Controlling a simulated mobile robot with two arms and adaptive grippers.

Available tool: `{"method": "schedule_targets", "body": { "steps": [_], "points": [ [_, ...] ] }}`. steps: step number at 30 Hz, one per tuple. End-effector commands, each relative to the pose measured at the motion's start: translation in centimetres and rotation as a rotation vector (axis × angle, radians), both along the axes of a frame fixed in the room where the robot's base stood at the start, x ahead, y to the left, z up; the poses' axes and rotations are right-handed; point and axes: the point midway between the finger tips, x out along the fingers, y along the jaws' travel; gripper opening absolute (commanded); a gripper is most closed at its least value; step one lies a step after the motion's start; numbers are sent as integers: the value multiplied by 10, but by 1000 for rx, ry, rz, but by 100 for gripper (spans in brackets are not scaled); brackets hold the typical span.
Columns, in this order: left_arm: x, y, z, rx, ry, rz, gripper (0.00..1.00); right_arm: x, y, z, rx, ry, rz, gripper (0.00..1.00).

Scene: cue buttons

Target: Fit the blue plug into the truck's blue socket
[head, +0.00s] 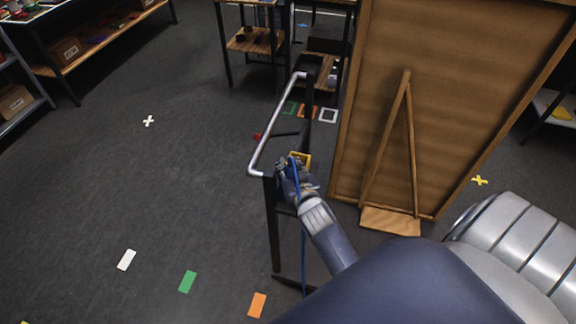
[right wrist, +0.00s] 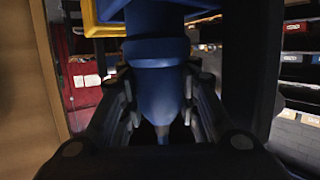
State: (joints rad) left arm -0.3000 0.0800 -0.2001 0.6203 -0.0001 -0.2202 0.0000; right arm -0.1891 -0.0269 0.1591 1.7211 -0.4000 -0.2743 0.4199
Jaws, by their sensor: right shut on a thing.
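My right gripper (head: 295,165) is shut on the blue plug (right wrist: 158,92), beside the dark frame of the truck (head: 270,222). In the right wrist view the plug stands between both fingers of the gripper (right wrist: 160,105), its thin cable end toward me. A yellow frame (head: 301,157) is just beyond the gripper; it also shows in the right wrist view (right wrist: 88,18), close around the plug's far end. The blue socket cannot be told apart; whether the plug is seated in it is hidden. A blue cable (head: 304,250) hangs from the gripper. My left gripper is out of view.
The truck's metal handle (head: 271,123) rises left of my gripper. A large brown board (head: 465,90) with a wooden prop (head: 390,222) stands close on the right. Shelves line the back. The floor (head: 130,190) on the left is open, with coloured markers.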

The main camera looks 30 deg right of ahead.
Motion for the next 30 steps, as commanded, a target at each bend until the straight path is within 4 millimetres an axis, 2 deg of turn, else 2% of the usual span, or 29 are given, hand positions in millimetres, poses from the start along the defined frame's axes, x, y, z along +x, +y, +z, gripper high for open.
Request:
{"method": "schedule_targets", "body": {
  "steps": [14,30],
  "points": [
    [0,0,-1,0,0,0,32,0,0,-1,0,-1,0,0],
    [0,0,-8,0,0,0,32,0,0,-12,0,0,0,0]
  ]
}}
